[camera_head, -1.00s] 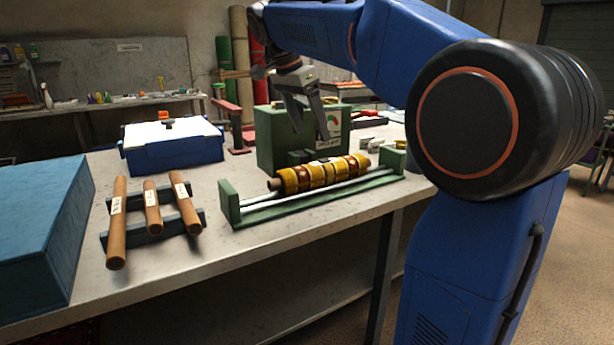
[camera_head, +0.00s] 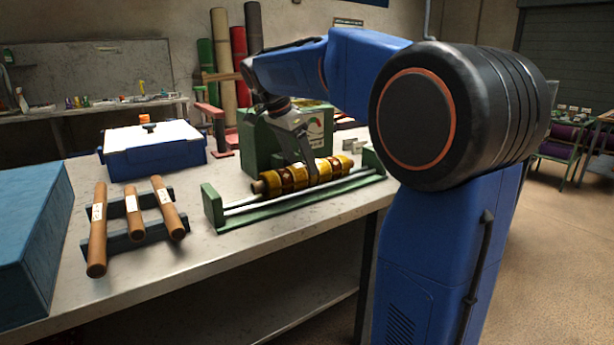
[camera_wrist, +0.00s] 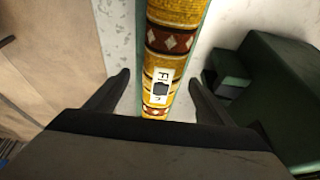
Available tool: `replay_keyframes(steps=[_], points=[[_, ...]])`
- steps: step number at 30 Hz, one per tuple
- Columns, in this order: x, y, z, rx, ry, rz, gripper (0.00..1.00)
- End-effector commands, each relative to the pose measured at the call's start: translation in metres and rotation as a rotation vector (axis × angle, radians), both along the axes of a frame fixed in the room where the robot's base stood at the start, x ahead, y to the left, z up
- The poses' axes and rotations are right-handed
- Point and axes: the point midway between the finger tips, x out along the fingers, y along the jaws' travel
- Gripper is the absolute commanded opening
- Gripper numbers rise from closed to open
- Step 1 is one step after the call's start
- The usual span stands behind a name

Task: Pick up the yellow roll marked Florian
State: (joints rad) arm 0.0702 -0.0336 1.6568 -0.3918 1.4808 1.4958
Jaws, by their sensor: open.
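The yellow roll (camera_head: 322,170), with brown patterned bands, lies across a green stand with metal rails (camera_head: 232,211) on the workbench. My gripper (camera_head: 308,160) is over the roll in the head view. In the wrist view my gripper (camera_wrist: 158,78) is open, with one finger on each side of the roll, and nothing is held. I cannot tell how far above the roll the fingertips are.
A green box with a dial (camera_head: 262,145) stands close behind the stand. Three brown tubes (camera_head: 134,215) lie on a dark rack at left. A blue case (camera_head: 150,165) and a large blue box (camera_head: 28,235) stand on the workbench (camera_head: 200,255).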

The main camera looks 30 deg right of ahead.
Motion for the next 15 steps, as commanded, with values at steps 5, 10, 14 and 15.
replay_keyframes(steps=[5, 10, 14, 15], points=[[0.001, -0.004, -0.008, 0.000, -0.001, 0.000, 0.75], [0.003, -0.016, -0.025, 0.000, 0.001, -0.002, 0.75], [0.004, -0.023, -0.040, 0.000, 0.001, 0.000, 0.75], [0.005, -0.024, -0.044, 0.000, 0.000, 0.000, 0.75]])
